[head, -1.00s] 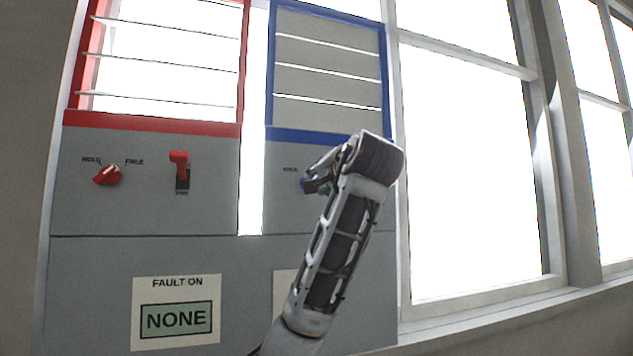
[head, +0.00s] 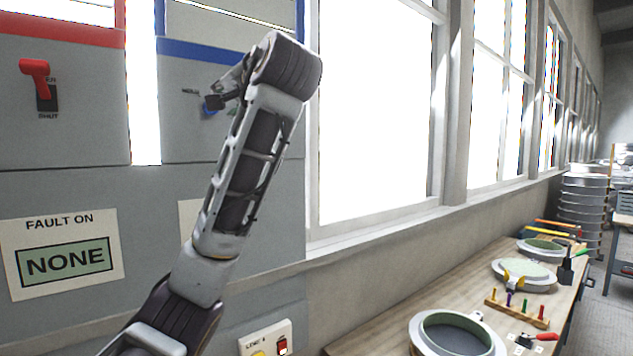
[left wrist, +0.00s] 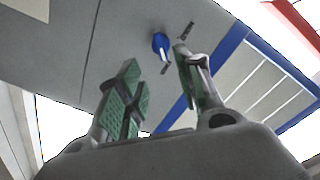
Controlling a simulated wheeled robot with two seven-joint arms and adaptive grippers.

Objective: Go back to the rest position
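My left gripper (head: 222,94) is raised in front of the grey panel, beside the blue knob (head: 208,108) under the blue-framed louvre (head: 205,52). In the left wrist view its two green-padded fingers (left wrist: 158,68) stand apart with nothing between them. The blue knob (left wrist: 161,44) is just beyond the fingertips there, on the panel face, and looks apart from them. In the head view the gripper partly covers the knob's label. My right gripper is in neither view.
A red switch (head: 38,82) and a "FAULT ON NONE" sign (head: 64,258) are on the panel at left. A small switch box (head: 267,342) is low down. A wooden bench (head: 395,327) with round moulds (head: 452,336) and a peg rack (head: 517,312) runs along the windows at right.

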